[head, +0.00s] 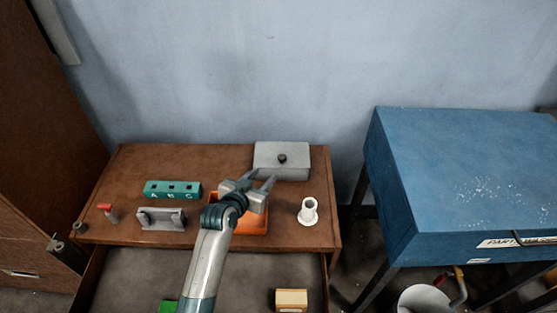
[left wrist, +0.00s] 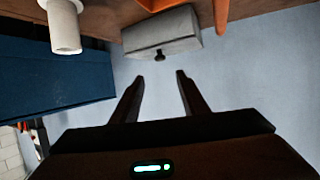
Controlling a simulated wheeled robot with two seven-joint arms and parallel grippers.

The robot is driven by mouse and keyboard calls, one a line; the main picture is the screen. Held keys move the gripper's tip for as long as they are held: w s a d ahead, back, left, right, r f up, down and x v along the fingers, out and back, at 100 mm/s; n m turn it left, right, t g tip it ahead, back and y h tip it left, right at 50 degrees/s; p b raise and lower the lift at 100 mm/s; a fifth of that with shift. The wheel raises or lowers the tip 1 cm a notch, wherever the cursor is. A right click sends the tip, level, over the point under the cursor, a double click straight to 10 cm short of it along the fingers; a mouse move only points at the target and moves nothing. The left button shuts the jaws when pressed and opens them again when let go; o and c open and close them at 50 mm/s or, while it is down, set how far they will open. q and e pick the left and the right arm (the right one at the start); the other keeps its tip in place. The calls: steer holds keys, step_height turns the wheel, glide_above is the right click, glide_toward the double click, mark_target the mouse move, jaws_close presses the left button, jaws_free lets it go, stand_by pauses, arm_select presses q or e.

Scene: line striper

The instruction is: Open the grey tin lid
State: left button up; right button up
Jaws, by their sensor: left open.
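The grey tin (head: 268,162) stands at the back right of the brown desk, its lid closed, with a small dark knob (head: 282,158) on top. My left gripper (head: 262,182) is open and empty just in front of and left of the knob. In the left wrist view the tin (left wrist: 162,32) and its knob (left wrist: 159,53) show beyond the two spread fingers (left wrist: 160,75), with a gap between them. My right gripper is not in view.
An orange tray (head: 255,223) sits under my left arm. A white spool-like piece (head: 308,212), a teal A-B-C block (head: 172,190), a grey bracket (head: 161,219) and a red-topped item (head: 107,211) stand on the desk (head: 140,165). An open drawer (head: 130,275) is in front; a blue cabinet (head: 460,170) is right.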

mark_target(281, 158)
arm_select(q)
steer(key=p+x, duration=0.1)
steer(key=x, duration=1.2)
steer(key=shift+w+f, duration=0.2)
steer(key=shift+w, duration=0.15)
steer(key=shift+c, duration=0.2)
jaws_close()
